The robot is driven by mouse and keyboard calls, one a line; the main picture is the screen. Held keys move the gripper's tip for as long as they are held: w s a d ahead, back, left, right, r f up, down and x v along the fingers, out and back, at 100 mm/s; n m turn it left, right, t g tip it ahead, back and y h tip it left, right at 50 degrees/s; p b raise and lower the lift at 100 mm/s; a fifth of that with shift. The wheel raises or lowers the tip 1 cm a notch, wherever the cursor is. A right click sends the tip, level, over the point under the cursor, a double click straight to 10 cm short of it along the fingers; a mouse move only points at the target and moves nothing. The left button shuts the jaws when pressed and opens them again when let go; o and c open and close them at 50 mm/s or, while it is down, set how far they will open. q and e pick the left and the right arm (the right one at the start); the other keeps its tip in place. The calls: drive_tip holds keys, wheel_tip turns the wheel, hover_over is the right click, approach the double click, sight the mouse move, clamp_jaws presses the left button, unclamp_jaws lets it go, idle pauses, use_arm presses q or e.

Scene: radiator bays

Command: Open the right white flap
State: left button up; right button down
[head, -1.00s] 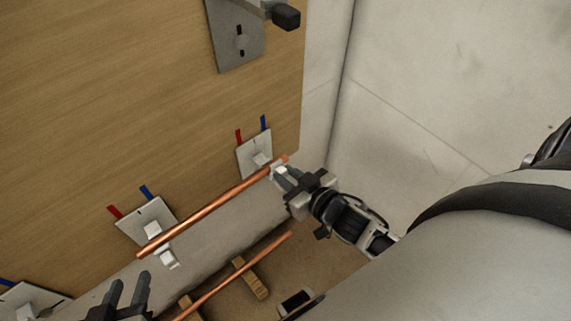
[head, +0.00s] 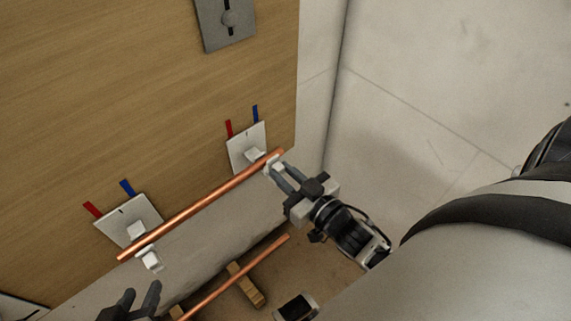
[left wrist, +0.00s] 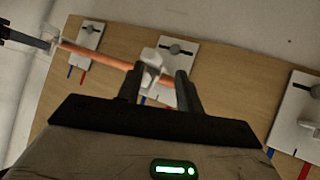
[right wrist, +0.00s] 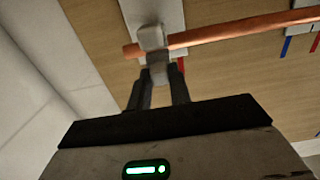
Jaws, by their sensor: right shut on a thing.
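A copper pipe (head: 200,205) runs along the front of the wooden panel, with a white flap near each end. The right white flap (head: 271,165) is by the pipe's right end; it also shows in the right wrist view (right wrist: 151,38). My right gripper (head: 281,178) is shut on this flap; its fingers also show in the right wrist view (right wrist: 159,85). The left white flap (head: 150,259) is near the pipe's other end and in the left wrist view (left wrist: 151,57). My left gripper (head: 141,298) is open and empty, just below that flap.
White plates with red and blue tabs (head: 246,148) (head: 127,222) are on the wooden panel (head: 110,90). A grey plate (head: 226,22) is higher up. A second copper rod (head: 240,276) lies below on a wooden block (head: 246,287). A pale wall (head: 440,90) stands at the right.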

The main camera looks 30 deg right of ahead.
drive_tip(key=c, duration=1.3)
unclamp_jaws()
drive_tip(key=shift+w+r, duration=0.1)
drive_tip(key=shift+r, duration=0.05)
drive_tip(key=shift+s, duration=0.35)
use_arm(q)
drive_tip(key=r+p, duration=0.1)
drive_tip(key=r, duration=0.2)
drive_tip(key=shift+s+a+t+p, duration=0.15)
drive_tip(key=shift+a+t+p, duration=0.2)
drive_tip(key=shift+t, duration=0.05)
use_arm(e)
drive_tip(key=s, duration=0.5)
drive_tip(key=s+d, duration=0.1)
drive_tip(key=s, duration=0.4)
drive_tip(key=s+d, duration=0.1)
drive_tip(key=s, duration=0.4)
drive_tip(key=shift+d+r, duration=0.1)
drive_tip(key=shift+r, duration=0.15)
